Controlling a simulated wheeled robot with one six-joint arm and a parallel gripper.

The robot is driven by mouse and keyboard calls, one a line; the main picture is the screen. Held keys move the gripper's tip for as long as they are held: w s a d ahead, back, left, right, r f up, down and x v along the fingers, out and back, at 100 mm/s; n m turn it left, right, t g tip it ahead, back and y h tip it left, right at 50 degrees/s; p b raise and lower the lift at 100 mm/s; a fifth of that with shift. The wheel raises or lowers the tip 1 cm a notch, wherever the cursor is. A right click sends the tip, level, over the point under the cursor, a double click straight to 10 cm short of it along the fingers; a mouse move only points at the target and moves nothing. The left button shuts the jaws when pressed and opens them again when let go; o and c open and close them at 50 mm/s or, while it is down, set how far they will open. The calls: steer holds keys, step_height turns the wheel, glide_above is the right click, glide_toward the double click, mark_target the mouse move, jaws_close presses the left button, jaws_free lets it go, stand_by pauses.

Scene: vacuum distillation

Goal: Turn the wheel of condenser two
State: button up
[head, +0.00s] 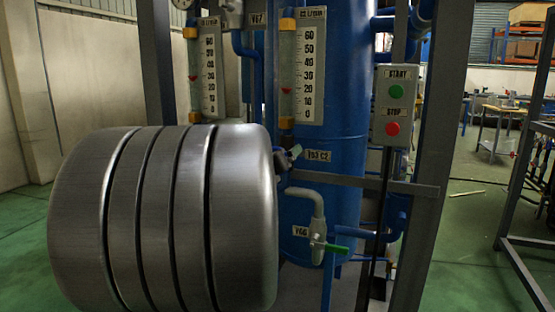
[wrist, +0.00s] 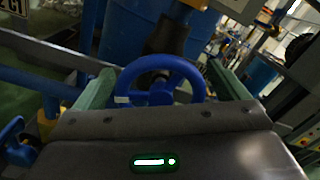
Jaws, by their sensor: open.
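A blue hand wheel (wrist: 160,62) with spokes and a small white mark on its left rim is in the middle of the wrist view. My gripper (wrist: 162,78) is open, with one green finger to the left of the wheel and the other to the right. The wheel's lower part is hidden behind the gripper's dark body. I cannot tell whether the fingers touch the rim. In the head view neither the wheel nor my fingers show; a large grey cylindrical part, probably my arm, covers the lower left.
In the head view, a blue column (head: 345,155) stands behind two flow gauges, the right one (head: 310,70) marked C2. A START/STOP box (head: 394,105) and grey frame posts stand to the right. A green-handled valve (head: 318,243) sits low.

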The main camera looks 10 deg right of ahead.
steer(key=p+v, duration=0.2)
steer(key=v, duration=1.1)
steer(key=shift+s+a, duration=0.2)
steer(key=shift+s, duration=0.05)
steer(key=b+x, duration=0.2)
steer(key=x, duration=1.2)
steer(key=shift+s+a, duration=0.1)
steer(key=shift+s, duration=0.05)
